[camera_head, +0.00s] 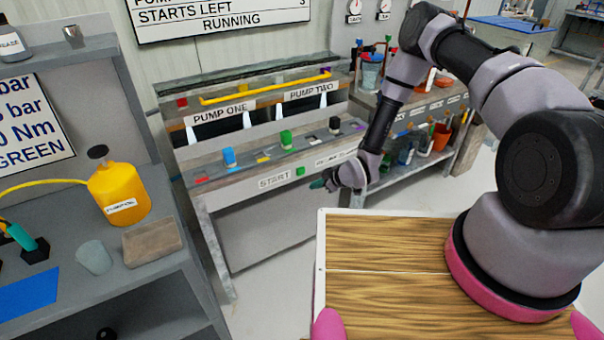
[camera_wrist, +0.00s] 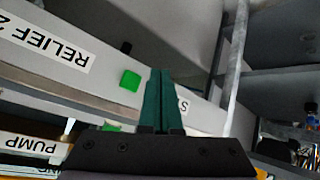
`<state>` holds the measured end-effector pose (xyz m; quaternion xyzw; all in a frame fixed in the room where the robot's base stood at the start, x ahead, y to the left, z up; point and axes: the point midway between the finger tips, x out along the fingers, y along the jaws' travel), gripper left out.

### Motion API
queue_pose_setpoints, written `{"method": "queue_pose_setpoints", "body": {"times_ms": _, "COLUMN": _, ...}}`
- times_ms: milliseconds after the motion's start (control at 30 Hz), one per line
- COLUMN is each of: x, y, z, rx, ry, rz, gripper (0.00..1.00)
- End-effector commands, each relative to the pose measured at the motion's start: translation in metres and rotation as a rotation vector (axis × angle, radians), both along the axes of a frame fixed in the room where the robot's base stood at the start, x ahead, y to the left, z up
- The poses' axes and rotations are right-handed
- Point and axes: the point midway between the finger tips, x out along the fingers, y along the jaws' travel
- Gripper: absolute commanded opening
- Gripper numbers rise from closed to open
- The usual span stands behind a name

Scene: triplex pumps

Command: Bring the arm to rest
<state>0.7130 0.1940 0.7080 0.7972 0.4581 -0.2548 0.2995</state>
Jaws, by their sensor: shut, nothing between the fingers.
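My arm reaches out from the right of the head view toward the pump bench.
The pump bench (camera_head: 255,155) carries coloured knobs and a yellow rail (camera_head: 265,87).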

Motion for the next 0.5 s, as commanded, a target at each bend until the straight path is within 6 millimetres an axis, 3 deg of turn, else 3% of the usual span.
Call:
{"method": "queue_pose_setpoints", "body": {"times_ms": 367, "x": 0.000, "y": 0.000, "z": 0.000, "rx": 0.000, "ry": 0.000, "rz": 0.000, "gripper": 0.00}}
{"method": "queue_pose_setpoints", "body": {"times_ms": 500, "x": 0.011, "y": -0.005, "z": 0.014, "rx": -0.010, "ry": 0.003, "rz": -0.014, "gripper": 0.00}}
